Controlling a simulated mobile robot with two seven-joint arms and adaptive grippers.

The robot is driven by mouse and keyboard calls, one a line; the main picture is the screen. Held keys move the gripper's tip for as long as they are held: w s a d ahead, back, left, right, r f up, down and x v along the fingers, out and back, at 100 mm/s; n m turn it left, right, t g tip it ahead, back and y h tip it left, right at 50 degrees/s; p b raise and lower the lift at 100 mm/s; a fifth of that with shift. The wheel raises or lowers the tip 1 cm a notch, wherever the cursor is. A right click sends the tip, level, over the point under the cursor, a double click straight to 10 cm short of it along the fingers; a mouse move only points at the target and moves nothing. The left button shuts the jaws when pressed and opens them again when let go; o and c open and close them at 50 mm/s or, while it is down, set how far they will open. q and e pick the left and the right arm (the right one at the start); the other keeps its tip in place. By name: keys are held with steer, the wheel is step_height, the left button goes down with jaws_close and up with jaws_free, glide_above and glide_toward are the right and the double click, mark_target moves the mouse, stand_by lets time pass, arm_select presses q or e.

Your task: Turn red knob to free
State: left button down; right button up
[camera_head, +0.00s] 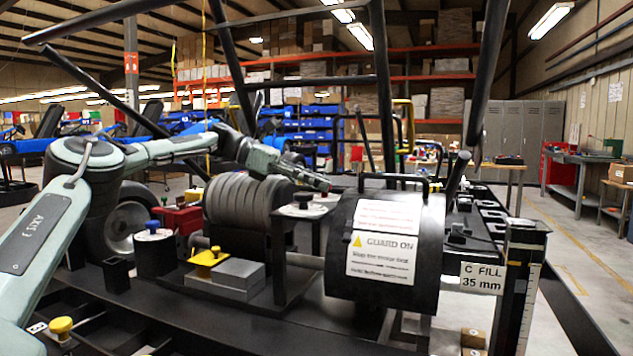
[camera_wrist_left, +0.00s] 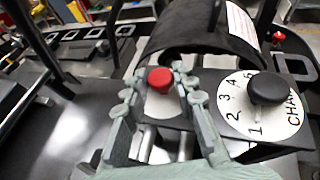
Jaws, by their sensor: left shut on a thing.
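The red knob (camera_wrist_left: 160,79) shows in the left wrist view, a round cap between the two fingers of my left gripper (camera_wrist_left: 158,73). The gripper is shut on it. In the head view my left gripper (camera_head: 318,182) reaches in from the left, past the grey ribbed cylinder, with its tips just left of the black guard. Any marking for "free" by the red knob cannot be read. My right gripper is not in view.
A black knob (camera_wrist_left: 267,88) on a white numbered dial (camera_wrist_left: 238,112) is close beside the gripper. The curved black guard (camera_head: 425,255) with a "GUARD ON" sign stands to the right. The grey ribbed cylinder (camera_head: 238,204) and black frame tubes crowd the arm.

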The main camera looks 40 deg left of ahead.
arm_select(q)
steer(key=c, duration=1.2)
jaws_free()
steer(key=shift+a, duration=0.1)
steer(key=v, duration=0.7)
steer(key=shift+s+a, duration=0.15)
steer(key=shift+c, duration=0.3)
